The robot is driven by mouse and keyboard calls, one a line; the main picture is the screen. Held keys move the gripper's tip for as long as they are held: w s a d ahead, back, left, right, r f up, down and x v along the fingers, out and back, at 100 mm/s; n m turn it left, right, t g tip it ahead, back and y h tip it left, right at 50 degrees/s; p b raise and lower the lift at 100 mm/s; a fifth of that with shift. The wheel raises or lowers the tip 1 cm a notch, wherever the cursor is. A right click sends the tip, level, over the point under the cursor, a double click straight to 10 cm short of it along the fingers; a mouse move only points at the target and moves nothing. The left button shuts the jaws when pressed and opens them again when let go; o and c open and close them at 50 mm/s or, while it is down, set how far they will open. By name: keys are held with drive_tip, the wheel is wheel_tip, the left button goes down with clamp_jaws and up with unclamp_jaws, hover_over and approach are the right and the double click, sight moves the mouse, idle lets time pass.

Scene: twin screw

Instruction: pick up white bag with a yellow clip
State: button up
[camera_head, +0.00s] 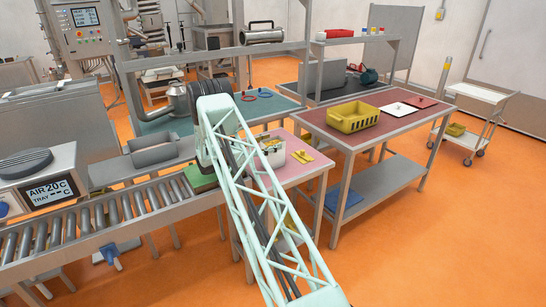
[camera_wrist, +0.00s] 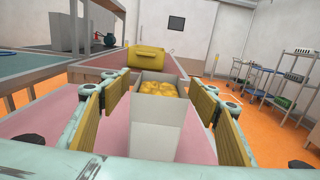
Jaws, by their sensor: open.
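A white open-topped container (camera_wrist: 158,125) with rounded yellow contents (camera_wrist: 158,88) stands upright on the pink tabletop (camera_wrist: 85,107). I cannot tell whether it is the white bag, and no clip on it is clear. My gripper (camera_wrist: 158,86) is open, with a yellow-padded finger on each side of the container; gaps show beside it. In the head view, the container (camera_head: 275,159) is partly hidden by my pale green arm, which also hides most of my gripper. Small yellow pieces (camera_head: 302,156) lie to its right on the pink table.
A yellow crate (camera_head: 353,117) stands on the red-topped table (camera_head: 345,139) behind; it also shows ahead in the wrist view (camera_wrist: 148,60). A white sheet-like item (camera_head: 397,110) lies beside it. A roller conveyor (camera_head: 80,226) runs at left.

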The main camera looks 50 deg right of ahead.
drive_tip(key=shift+s+d, duration=0.25)
drive_tip(key=shift+d, duration=0.3)
drive_tip(key=c, duration=1)
